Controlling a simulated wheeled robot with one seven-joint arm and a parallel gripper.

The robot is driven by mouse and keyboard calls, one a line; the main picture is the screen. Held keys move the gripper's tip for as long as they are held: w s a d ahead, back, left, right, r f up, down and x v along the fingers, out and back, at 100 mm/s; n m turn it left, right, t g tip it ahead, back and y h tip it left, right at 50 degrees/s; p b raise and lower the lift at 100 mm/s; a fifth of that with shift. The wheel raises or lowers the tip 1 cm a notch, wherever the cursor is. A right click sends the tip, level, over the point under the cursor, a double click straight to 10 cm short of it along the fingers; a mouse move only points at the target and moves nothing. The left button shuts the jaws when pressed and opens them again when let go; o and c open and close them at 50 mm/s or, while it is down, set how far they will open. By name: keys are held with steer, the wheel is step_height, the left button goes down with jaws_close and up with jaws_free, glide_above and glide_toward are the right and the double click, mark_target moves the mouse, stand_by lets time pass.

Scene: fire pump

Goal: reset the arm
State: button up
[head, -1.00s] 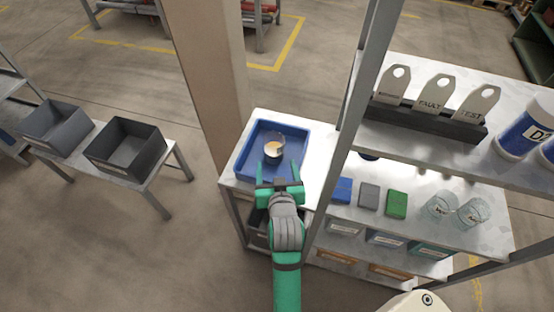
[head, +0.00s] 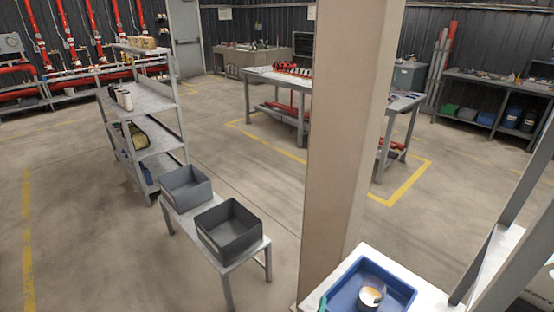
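Only a small green sliver, which looks like a tip of my gripper (head: 322,303), shows at the bottom edge of the head view, by the left side of the blue tray (head: 402,291). The rest of my gripper and arm is out of the picture, so its opening cannot be seen. A small round tin (head: 370,297) with a pale yellowish top sits in the blue tray. I cannot see anything held.
Two dark grey bins (head: 230,232) stand on a low bench (head: 248,256) at the lower middle. A beige pillar (head: 345,130) rises between the bench and tray. A shelf rack (head: 150,105) stands at left. Open floor lies beyond, with a workbench (head: 285,82) behind.

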steer(key=s+a+f+n+y, duration=0.1)
steer(key=s+a+f, duration=0.3)
steer(key=s+a, duration=0.25)
steer(key=s+a+n+y, duration=0.1)
steer(key=s+a+n, duration=0.1)
steer(key=s, duration=0.5)
steer(key=s+a+n+y, duration=0.1)
steer(key=s+a+n, duration=0.1)
steer(key=s+a, duration=0.3)
steer(key=s+a+n+t+y, duration=0.1)
steer(key=s+a+n, duration=0.1)
steer(key=s, duration=0.9)
steer(key=shift+a+f, duration=0.45)
steer(key=shift+a, duration=0.35)
